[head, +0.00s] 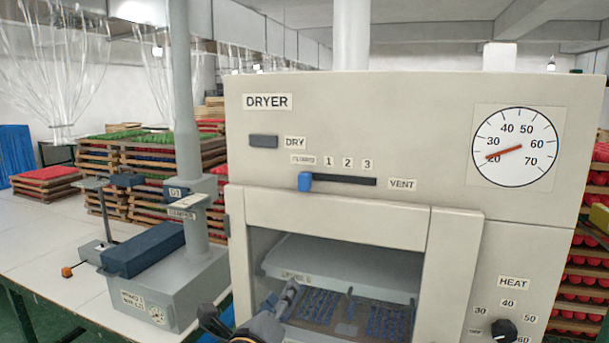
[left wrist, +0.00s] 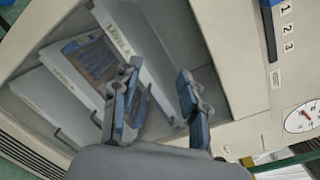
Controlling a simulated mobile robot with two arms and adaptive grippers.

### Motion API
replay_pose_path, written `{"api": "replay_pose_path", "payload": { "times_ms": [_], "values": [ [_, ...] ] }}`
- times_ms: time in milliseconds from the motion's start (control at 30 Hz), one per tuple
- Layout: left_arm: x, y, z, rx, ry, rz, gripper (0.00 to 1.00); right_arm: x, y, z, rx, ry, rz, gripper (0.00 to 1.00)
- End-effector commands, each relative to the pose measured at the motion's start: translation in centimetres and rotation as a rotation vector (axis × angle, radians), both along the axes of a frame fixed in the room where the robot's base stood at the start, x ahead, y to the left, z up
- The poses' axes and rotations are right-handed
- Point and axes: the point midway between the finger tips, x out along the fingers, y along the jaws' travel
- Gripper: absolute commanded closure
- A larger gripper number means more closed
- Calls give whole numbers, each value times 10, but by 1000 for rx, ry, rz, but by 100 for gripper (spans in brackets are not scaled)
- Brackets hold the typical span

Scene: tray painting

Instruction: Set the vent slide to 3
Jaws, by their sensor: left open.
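The vent slide's blue knob (head: 305,181) sits at the left end of its dark horizontal slot (head: 345,181) on the dryer front, under a small label left of the marks 1, 2 and 3. The slot also shows at the top right of the left wrist view (left wrist: 269,32), with the marks beside it. My left gripper (head: 285,297) is low in front of the dryer's opening, below the slide and apart from it. In the left wrist view its two fingers (left wrist: 158,100) are spread with nothing between them. My right gripper is not in view.
The dryer (head: 390,110) has a DRY button (head: 263,141), a dial (head: 514,147) and a HEAT knob (head: 503,329). A tray (head: 340,265) and blue pieces show inside its opening. The face around the slot is clear.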

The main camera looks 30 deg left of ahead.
Motion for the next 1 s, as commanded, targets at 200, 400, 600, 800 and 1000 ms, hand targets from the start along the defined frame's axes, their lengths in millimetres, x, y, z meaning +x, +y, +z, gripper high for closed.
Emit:
{"api": "replay_pose_path", "payload": {
  "times_ms": [200, 400, 600, 800, 1000],
  "values": [
    [3, -1, 117, 626, -145, 19, 57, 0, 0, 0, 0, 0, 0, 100],
    [1, -4, 150, 820, -182, 54, 57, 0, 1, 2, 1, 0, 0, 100],
    [22, 2, 163, 821, -180, 57, 57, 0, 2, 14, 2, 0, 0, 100],
    [61, 11, 180, 818, -179, 57, 57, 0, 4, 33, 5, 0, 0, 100],
    [97, 19, 193, 817, -178, 55, 57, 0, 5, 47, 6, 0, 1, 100]
  ]
}}
